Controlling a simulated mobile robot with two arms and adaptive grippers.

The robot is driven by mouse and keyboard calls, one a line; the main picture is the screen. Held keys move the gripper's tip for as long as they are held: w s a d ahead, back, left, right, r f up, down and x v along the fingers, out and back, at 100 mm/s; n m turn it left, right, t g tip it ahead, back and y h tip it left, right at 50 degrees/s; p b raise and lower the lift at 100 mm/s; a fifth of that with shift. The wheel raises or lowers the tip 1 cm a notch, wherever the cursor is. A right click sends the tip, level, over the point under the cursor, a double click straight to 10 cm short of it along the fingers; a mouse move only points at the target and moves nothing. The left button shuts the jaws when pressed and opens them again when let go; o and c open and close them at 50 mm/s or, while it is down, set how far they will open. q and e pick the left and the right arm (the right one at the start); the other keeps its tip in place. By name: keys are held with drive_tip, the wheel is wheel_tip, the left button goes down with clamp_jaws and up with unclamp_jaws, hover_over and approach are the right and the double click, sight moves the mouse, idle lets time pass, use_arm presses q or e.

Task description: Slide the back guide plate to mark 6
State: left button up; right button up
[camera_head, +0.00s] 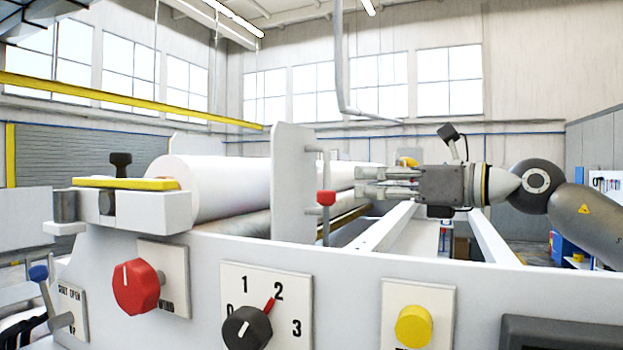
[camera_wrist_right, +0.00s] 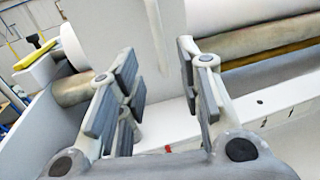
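A tall white guide plate (camera_head: 292,185) stands upright across the roller in the head view. I cannot tell for sure whether it is the back one. My right gripper (camera_head: 358,182) is to the right of this plate, with its fingers pointing left towards it. In the right wrist view the fingers of my right gripper (camera_wrist_right: 158,80) are spread apart, with a white plate (camera_wrist_right: 125,25) beyond them. A thin upright white edge or bar (camera_wrist_right: 155,35) shows between the fingers. No grip on it is visible. A red mark (camera_wrist_right: 168,148) shows on the white rail below. No numeral 6 is readable. My left gripper is not in view.
A large white roll (camera_head: 228,188) lies left of the plate. A red-knobbed lever (camera_head: 326,198) stands near the plate's right side. The front panel carries a red knob (camera_head: 136,286), a black dial (camera_head: 246,328) and a yellow button (camera_head: 413,326). White frame rails (camera_head: 388,228) run below my right arm.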

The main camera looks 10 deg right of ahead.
sight(326, 181)
drive_tip(key=p+x, duration=0.5)
drive_tip(key=x, duration=0.4)
drive_tip(key=shift+w+a, duration=0.15)
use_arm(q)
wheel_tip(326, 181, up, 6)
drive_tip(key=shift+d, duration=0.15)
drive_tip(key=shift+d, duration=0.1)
use_arm(e)
drive_tip(key=shift+w, duration=0.1)
drive_tip(key=shift+a, duration=0.1)
drive_tip(key=c, duration=0.5)
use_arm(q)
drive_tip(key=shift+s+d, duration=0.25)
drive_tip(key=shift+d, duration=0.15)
use_arm(e)
clamp_jaws()
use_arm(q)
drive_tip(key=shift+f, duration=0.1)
